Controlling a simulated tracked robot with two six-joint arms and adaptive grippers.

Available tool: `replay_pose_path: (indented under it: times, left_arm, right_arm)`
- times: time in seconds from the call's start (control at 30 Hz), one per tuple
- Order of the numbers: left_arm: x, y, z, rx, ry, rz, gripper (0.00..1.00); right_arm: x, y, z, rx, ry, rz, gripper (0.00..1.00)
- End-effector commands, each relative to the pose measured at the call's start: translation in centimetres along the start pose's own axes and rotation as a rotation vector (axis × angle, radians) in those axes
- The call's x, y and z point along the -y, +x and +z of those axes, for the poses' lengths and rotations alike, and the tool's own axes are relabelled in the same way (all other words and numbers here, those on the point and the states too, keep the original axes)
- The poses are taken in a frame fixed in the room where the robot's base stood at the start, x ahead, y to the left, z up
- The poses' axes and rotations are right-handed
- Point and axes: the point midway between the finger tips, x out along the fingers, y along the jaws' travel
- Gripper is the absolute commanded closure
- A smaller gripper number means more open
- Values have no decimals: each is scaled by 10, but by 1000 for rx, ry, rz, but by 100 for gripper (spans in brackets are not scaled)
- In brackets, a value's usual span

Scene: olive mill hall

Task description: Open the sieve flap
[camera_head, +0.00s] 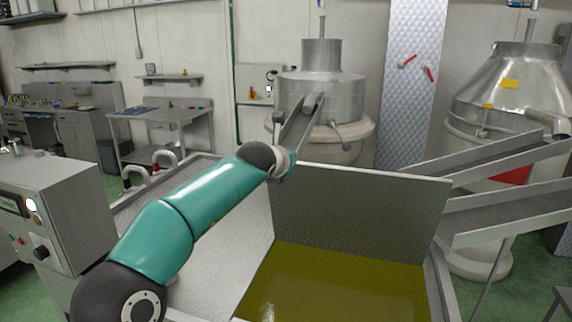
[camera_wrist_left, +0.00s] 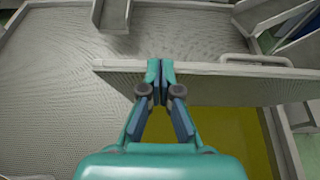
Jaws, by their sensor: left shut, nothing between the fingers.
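The sieve flap (camera_head: 360,212), a perforated metal panel, stands raised and nearly upright over the open part of the tank in the head view. Yellow-green liquid (camera_head: 340,285) shows below it. The flap also crosses the wrist view (camera_wrist_left: 235,86), with a bar handle (camera_wrist_left: 255,59) by its upper edge. My left gripper (camera_wrist_left: 154,70) is shut and empty, with its fingertips overlapping the flap's upper edge; I cannot tell whether they touch. In the head view my left arm reaches the flap's upper left corner, and the fingers are hidden. My right gripper is not in view.
Fixed perforated sheet (camera_head: 215,240) covers the tank's left side. A control box (camera_head: 50,215) stands at the left. Metal chutes (camera_head: 490,160) reach in from the right, and another chute (camera_head: 297,128) comes from the machine behind. Open air lies above the liquid in front of the flap.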

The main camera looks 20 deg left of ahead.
Motion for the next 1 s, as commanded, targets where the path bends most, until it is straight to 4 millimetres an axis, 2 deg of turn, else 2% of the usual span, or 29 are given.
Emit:
replay_pose_path:
  times: [0.37, 0.53, 0.67, 1.0]
  left_arm:
    - [1, 0, -2, -4, 0, -1, 100]
    - [0, -10, 0, -1, -1, -1, 100]
    - [0, -27, 0, 1, 1, -1, 100]
    - [-1, -95, 0, 3, -1, 1, 100]
  right_arm:
    - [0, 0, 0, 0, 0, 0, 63]
    - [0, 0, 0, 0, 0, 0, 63]
    - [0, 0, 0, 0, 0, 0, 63]
    - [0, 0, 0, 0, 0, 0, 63]
